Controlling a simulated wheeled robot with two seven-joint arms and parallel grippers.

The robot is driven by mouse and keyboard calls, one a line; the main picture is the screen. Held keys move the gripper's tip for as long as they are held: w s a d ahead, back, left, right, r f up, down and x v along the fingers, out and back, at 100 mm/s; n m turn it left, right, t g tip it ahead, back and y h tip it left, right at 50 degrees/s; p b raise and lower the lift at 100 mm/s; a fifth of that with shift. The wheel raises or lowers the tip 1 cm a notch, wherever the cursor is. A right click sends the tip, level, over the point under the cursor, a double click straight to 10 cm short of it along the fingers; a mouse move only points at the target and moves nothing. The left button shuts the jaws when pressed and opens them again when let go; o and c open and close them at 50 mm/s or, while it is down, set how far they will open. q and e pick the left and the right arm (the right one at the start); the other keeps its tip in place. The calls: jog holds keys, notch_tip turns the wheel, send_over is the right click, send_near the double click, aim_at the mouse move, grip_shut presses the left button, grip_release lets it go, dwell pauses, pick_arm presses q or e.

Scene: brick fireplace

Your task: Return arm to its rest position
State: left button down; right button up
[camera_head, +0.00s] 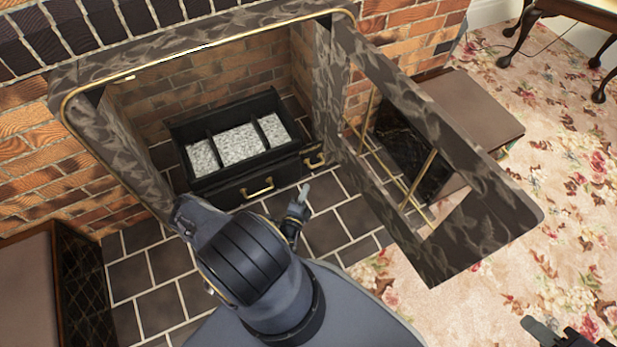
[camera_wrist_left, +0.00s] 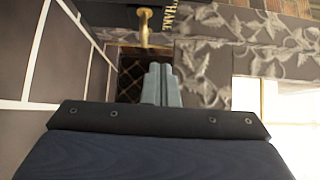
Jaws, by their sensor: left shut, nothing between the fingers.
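My left arm comes in from the bottom of the head view. Its gripper (camera_head: 304,195) is in front of the fireplace, just below the right brass handle of the black grate box in the picture. In the left wrist view the left gripper's two grey fingers (camera_wrist_left: 161,84) lie together, shut and empty. My right gripper (camera_head: 541,329) shows only in part at the bottom right edge, over the carpet. Its finger opening cannot be made out.
The black grate box (camera_head: 225,186) with pale grey filling stands in the brick fireplace. The marbled door (camera_head: 500,210) stands open to the right of my left gripper. A brown box (camera_head: 478,112) is behind it. Dark tiles (camera_head: 332,232) lie clear in front.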

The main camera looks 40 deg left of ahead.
pick_arm(q)
jog(key=shift+v, duration=0.85)
